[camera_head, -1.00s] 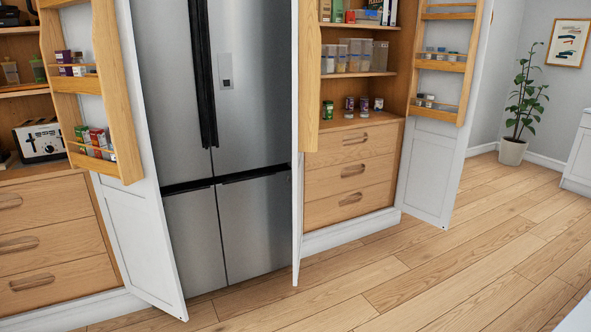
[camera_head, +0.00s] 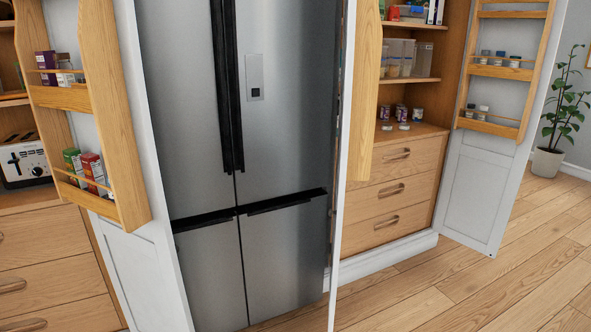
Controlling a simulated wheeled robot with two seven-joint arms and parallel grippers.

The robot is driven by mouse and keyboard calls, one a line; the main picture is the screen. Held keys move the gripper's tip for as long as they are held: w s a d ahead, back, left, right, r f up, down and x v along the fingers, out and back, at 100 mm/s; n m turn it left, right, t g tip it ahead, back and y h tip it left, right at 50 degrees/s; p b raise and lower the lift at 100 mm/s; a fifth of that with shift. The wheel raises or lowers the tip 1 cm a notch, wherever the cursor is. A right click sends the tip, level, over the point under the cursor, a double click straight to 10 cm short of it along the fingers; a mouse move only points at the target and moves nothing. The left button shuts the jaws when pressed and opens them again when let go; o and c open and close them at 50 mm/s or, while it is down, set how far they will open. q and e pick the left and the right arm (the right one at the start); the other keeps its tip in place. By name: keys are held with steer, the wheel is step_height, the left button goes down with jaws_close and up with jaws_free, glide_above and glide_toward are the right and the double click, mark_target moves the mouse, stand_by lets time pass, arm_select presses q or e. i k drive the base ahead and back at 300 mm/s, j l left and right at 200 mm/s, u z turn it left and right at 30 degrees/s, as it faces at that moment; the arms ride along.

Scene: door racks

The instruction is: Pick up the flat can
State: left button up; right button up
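Several small jars or cans (camera_head: 402,114) stand on the worktop inside the open right cabinet. More small jars sit in the upper rack (camera_head: 499,66) and lower rack (camera_head: 489,124) of that cabinet's right door. Neither of my grippers shows in the head view.
A steel fridge (camera_head: 275,140) stands between the cabinets. The open left door (camera_head: 120,110) and the thin-edged middle door (camera_head: 347,200) jut out. A toaster (camera_head: 24,164) and potted plant (camera_head: 547,162) stand at the sides. The wooden floor (camera_head: 480,290) is clear at the lower right.

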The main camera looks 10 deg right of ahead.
mark_target(405, 127)
steer(key=i+l+z, duration=0.1)
steer(key=i+z, duration=0.65)
steer(key=i+j+z, duration=0.15)
steer(key=i+z, duration=0.25)
steer(key=i+l+z, duration=0.2)
steer(key=i+z, duration=0.55)
steer(key=i, duration=0.15)
steer(key=i+j+z, duration=0.1)
steer(key=i+z, duration=0.25)
steer(key=i+u, duration=0.15)
steer(key=i, duration=0.6)
steer(key=i+l+u, duration=0.15)
steer(key=i, duration=0.6)
steer(key=i+u, duration=0.45)
steer(key=i+l+u, duration=0.2)
steer(key=i+u, duration=0.2)
steer(key=i+l+u, duration=0.3)
steer(key=u, duration=0.15)
steer(key=i+l+u, duration=0.25)
steer(key=i+l, duration=0.05)
steer(key=i, duration=0.1)
